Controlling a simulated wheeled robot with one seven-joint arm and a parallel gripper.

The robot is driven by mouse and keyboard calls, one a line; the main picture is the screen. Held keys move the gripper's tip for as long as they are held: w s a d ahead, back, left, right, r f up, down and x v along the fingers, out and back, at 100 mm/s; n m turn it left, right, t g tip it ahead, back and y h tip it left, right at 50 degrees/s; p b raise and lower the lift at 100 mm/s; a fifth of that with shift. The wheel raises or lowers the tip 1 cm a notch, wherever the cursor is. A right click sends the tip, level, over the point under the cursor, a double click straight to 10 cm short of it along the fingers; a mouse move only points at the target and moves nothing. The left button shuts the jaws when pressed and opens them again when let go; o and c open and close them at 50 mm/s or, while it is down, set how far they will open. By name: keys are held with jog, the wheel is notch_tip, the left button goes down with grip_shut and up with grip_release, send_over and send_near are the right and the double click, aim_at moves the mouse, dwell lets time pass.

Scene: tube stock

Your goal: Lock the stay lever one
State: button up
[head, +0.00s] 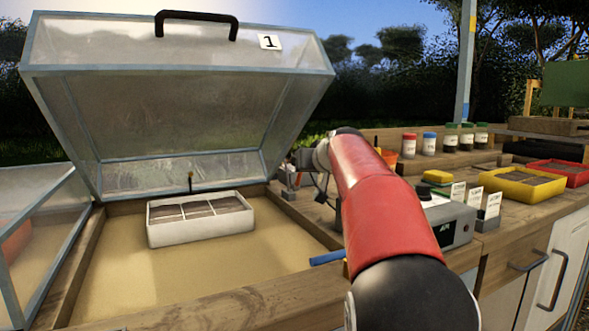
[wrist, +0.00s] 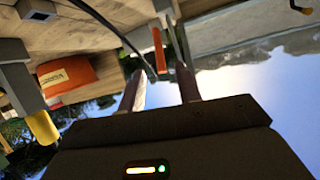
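The lid marked 1 (head: 180,110) stands tilted open over the sand-floored frame (head: 235,285) in the head view. In the wrist view, an upright orange bar (wrist: 159,48), which looks like the stay lever's handle, shows just beyond and between my fingertips. My gripper (wrist: 161,88) is open, its two fingers apart, with nothing visibly clamped between them. A thin dark rod (wrist: 110,28) runs close to the orange bar. In the head view my red arm reaches to the lid's right side and hides most of the gripper and lever.
A white divided tray (head: 200,232) sits in the frame. A grey box with a display (head: 458,232), yellow tray (head: 522,197) and red tray (head: 560,172) are on the bench to the right. A blue handle (head: 327,258) lies near my arm. An orange box (wrist: 65,78) is at left in the wrist view.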

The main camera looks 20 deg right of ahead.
aim_at(299, 176)
jog(key=p+x, duration=0.1)
jog(key=x, duration=0.6)
jog(key=shift+w+f+p, duration=0.1)
jog(key=shift+w+p, duration=0.05)
jog(key=shift+p, duration=0.15)
grip_shut()
